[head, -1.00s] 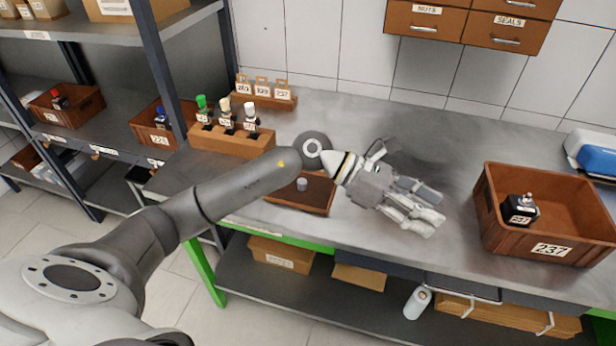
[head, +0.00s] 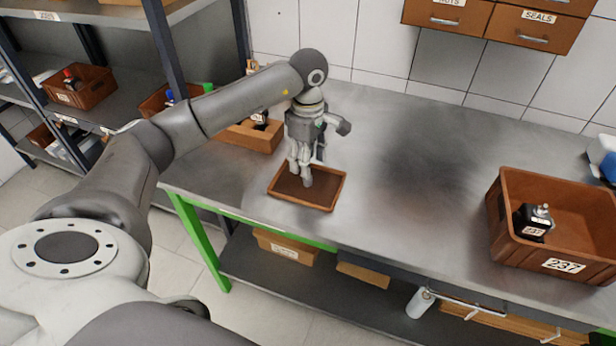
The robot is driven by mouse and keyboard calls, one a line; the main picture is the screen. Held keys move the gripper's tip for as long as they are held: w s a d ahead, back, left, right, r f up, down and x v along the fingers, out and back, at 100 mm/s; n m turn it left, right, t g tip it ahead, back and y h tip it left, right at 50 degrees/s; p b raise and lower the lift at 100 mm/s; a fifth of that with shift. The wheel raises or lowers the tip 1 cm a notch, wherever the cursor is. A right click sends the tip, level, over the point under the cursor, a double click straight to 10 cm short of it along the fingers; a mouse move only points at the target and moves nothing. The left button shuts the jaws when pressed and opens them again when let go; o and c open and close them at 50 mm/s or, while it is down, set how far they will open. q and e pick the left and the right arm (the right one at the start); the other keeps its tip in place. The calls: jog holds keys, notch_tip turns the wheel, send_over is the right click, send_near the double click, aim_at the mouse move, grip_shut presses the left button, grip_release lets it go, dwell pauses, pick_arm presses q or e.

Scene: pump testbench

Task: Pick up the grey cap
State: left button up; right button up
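The small brown tray (head: 330,203) lies near the front edge of the workbench. My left gripper (head: 301,174) points down into it, with its fingertips low over the tray floor. The grey cap cannot be made out now; it seems hidden behind or between the fingers, which are a similar grey. Whether the fingers are open or closed around it cannot be told. My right gripper is not in view.
The middle of the workbench (head: 415,160) is clear.

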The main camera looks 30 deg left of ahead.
aim_at(308, 181)
pick_arm(q)
jog(key=shift+f, duration=0.65)
notch_tip(308, 181, down, 4)
jog(key=shift+f+p, duration=0.15)
jog(key=shift+p, duration=0.85)
jog(key=shift+w+f, duration=0.1)
jog(key=shift+f, duration=0.25)
jog(key=c, duration=0.8)
jog(key=shift+c, duration=0.2)
